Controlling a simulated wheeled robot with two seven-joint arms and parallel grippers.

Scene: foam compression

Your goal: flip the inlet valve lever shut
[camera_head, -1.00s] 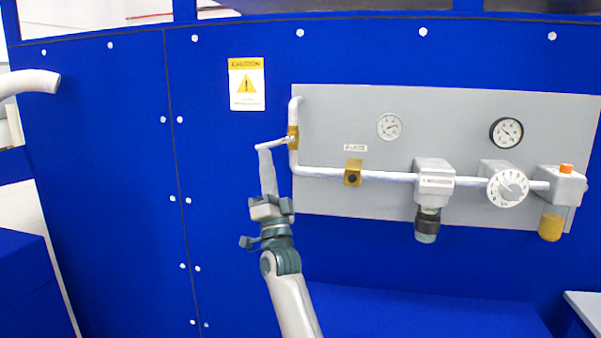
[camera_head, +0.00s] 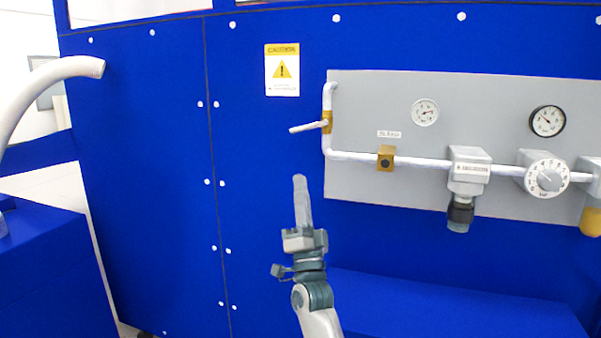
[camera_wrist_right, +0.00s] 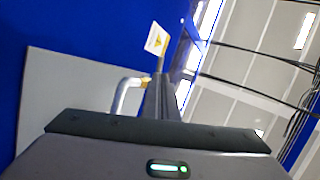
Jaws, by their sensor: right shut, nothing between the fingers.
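The inlet valve lever (camera_head: 308,127) is a light grey handle on a brass valve body (camera_head: 327,122), on the vertical pipe at the left end of the grey panel. It points left, nearly level, its outer end slightly lower. My right gripper (camera_head: 300,180) is shut and empty, its fingers pointing up, below the lever and apart from it. In the right wrist view the shut fingers (camera_wrist_right: 160,98) stand in front of the pipe bend (camera_wrist_right: 128,92) and hide part of the view; the lever is hard to make out there. My left gripper is not in view.
The grey panel (camera_head: 380,185) carries two gauges, a regulator (camera_head: 468,170) and a round dial (camera_head: 546,177) along the pipe. A caution sign (camera_head: 282,70) is on the blue wall, up and left of the lever. A blue ledge (camera_head: 450,305) lies below the panel.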

